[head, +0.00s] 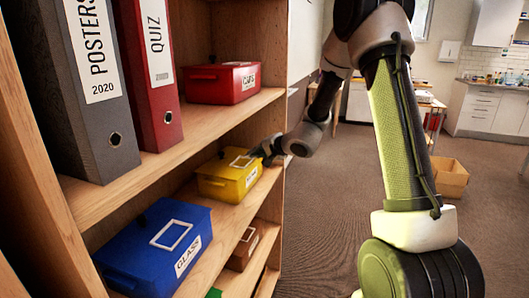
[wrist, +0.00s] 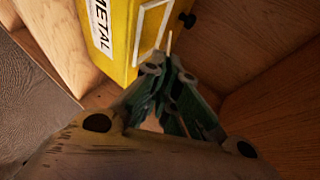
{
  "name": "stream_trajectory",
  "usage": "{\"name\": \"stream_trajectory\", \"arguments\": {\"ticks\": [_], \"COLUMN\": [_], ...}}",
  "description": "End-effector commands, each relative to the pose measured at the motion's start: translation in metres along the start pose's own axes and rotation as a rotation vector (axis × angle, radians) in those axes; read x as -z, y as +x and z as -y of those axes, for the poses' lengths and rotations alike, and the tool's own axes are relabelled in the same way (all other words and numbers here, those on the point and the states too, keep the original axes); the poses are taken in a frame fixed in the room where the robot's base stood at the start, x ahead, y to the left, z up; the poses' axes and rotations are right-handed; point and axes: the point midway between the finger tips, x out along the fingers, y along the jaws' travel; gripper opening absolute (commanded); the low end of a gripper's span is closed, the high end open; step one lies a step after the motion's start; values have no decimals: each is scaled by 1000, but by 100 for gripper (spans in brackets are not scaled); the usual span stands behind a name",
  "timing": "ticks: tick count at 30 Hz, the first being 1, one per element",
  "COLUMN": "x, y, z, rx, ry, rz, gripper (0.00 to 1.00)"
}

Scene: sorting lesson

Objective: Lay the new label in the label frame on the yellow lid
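The yellow box (head: 215,188) stands on the middle shelf, with a METAL label on its front in the wrist view (wrist: 122,50). Its closed lid (head: 213,170) carries a white rectangular label frame (head: 231,159), which shows near the top of the wrist view (wrist: 138,40). My gripper (head: 258,153) is right by the frame's right end in the head view. In the wrist view my fingers (wrist: 166,70) are closed together on a thin pale strip (wrist: 169,42), which looks like the new label seen edge-on. The strip is beside the frame; whether it touches the lid is unclear.
A blue GLASS box (head: 140,260) stands nearer on the same shelf. A red box (head: 208,92) and binders (head: 80,130) stand on the shelf above. A brown box (head: 241,255) is below. The shelf's side panel (head: 270,60) is close to my gripper. Open floor lies right.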

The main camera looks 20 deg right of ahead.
Motion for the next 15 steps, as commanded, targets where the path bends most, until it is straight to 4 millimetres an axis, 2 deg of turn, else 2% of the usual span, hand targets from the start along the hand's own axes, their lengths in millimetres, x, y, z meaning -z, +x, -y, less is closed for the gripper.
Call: {"name": "stream_trajectory", "arguments": {"ticks": [5, 15], "x": [-9, -18], "y": [18, 39], "z": [5, -9], "rx": [-1, -1], "ry": [-1, 1], "rz": [2, 1], "gripper": [0, 0]}}
